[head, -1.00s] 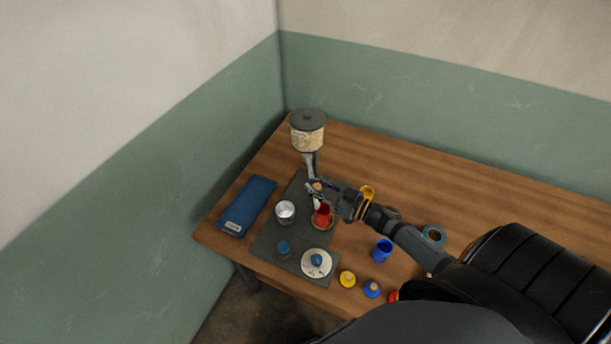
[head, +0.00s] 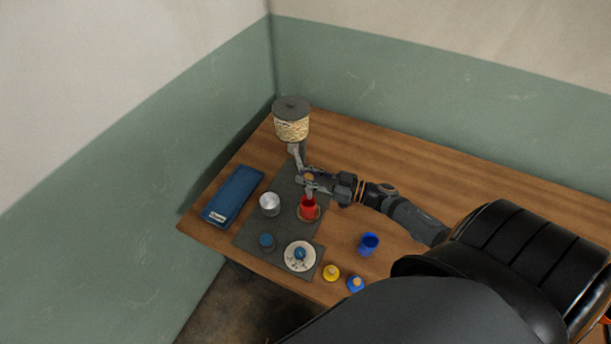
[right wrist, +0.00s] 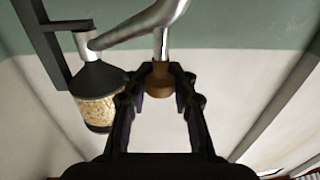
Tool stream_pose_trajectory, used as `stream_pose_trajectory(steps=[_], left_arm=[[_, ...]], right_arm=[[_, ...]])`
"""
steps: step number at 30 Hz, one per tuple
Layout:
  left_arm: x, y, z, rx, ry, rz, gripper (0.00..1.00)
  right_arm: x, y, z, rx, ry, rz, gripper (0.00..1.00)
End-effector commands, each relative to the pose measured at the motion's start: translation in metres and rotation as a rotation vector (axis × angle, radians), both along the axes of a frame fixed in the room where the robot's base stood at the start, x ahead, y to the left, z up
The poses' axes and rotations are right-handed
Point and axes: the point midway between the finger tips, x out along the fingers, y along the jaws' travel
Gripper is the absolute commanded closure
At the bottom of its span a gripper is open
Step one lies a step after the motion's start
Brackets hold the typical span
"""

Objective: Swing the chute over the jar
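The chute (head: 294,156) is a grey metal pipe below the hopper (head: 292,123), which has a dark lid and pale grainy contents. It slants toward the red jar (head: 308,209), which stands on a round wooden base. My right gripper (head: 308,179) is at the chute's brown knob, with a finger on each side. The chute's mouth is partly hidden by the fingers. My left gripper is out of view.
A blue case (head: 234,196) lies left; a blue cup (head: 369,244) stands right. The table's back right is clear.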

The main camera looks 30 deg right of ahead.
Motion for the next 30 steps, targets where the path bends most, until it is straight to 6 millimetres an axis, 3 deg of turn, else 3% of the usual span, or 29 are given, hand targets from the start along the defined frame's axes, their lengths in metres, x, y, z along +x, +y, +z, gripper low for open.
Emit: stream_pose_trajectory(steps=[1,5,16,30], left_arm=[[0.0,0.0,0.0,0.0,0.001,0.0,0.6],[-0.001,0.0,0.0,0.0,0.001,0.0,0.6],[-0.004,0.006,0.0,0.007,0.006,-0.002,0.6],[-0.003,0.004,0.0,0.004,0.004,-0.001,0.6]], right_arm=[[-0.002,-0.002,-0.006,-0.008,0.011,-0.003,0.71],[-0.001,-0.002,-0.004,-0.005,0.008,-0.003,0.53],[-0.005,-0.004,-0.002,-0.006,0.004,0.0,0.52],[-0.082,-0.068,-0.003,-0.006,0.009,0.0,0.52]])
